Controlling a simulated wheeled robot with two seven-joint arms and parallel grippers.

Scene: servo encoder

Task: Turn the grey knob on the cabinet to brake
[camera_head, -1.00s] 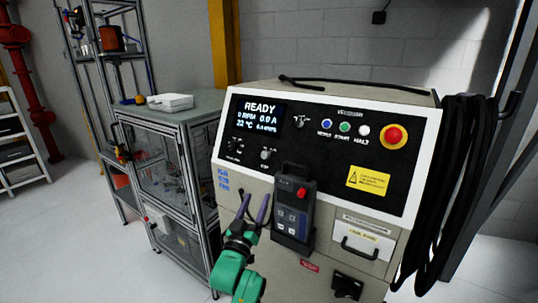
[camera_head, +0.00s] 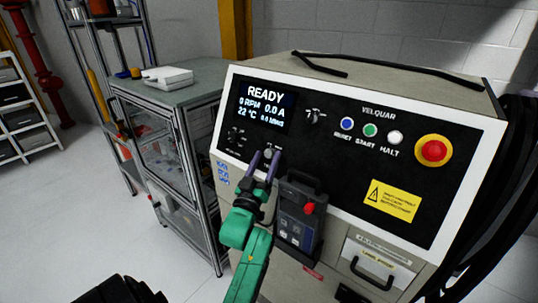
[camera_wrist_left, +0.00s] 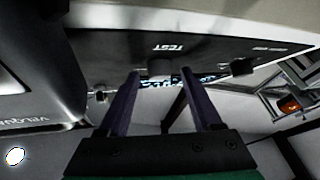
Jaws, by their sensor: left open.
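The cabinet (camera_head: 345,165) has a black, white-framed front panel with several small knobs. A grey knob (camera_head: 268,153) sits below the display, between the fingertips of my left gripper (camera_head: 265,158). In the left wrist view the knob (camera_wrist_left: 159,66) also shows between the two open fingers (camera_wrist_left: 160,75), beside the word TEST, which appears upside down. I cannot tell if either finger touches it. Another knob (camera_head: 316,116) is right of the display, and a darker one (camera_head: 235,136) is to the left. The knob's pointer direction and any brake mark are too small to read.
A dark handheld unit (camera_head: 300,215) with a red button hangs just right of my left gripper. Colored buttons and a red emergency stop (camera_head: 433,150) are farther right. A glass-sided metal frame (camera_head: 170,140) stands to the left. Black cables hang at the right.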

